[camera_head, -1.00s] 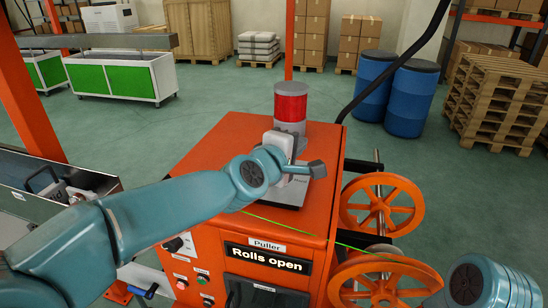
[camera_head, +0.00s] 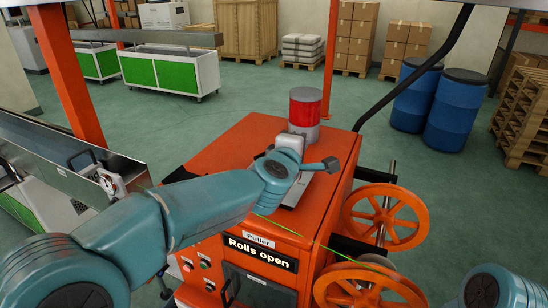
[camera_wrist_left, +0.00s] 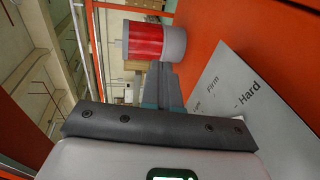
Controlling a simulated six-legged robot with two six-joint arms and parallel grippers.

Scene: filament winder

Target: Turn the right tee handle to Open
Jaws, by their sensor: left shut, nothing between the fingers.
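My left gripper (camera_head: 288,152) is over the top of the orange Puller cabinet (camera_head: 228,150), in front of a red cylinder with grey ends (camera_head: 305,108). In the left wrist view its fingers (camera_wrist_left: 162,84) are shut and empty, with their tips just short of the same red cylinder (camera_wrist_left: 146,40). A grey plate (camera_wrist_left: 262,105) marked "Firm" and "Hard" lies on the cabinet top beside the fingers. No tee handle can be made out for certain; my arm covers part of the cabinet top. My right gripper is out of view; only a teal right-arm link shows at lower right.
Orange spoked wheels (camera_head: 386,217) stand at the cabinet's right. Blue barrels (camera_head: 455,110) stand behind. Open green floor (camera_head: 210,115) lies beyond the cabinet.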

